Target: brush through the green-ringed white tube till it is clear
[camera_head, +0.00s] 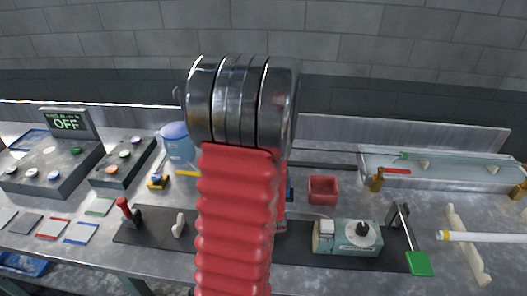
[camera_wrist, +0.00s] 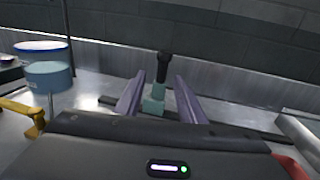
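My gripper (camera_wrist: 159,78) shows in the wrist view as two purple fingers held apart. A teal piece with a black knob (camera_wrist: 163,67) shows between and beyond them; I cannot tell its distance, but the fingers do not look closed on it. My red arm hides the gripper in the head view. A white tube (camera_head: 490,238) with a yellow ring lies on a pale stand at the right. A thin rod or tube with a green end (camera_head: 404,156) lies over the long trough behind it; I cannot tell whether it is white. No brush can be made out clearly.
A long clear trough (camera_head: 440,182) stands at the back right. A red box (camera_head: 323,190), a teal device (camera_head: 347,237) and a green paddle (camera_head: 418,263) stand mid-right. Control panels (camera_head: 50,165) and a blue-lidded container (camera_head: 176,143) are left. A wall closes off the back.

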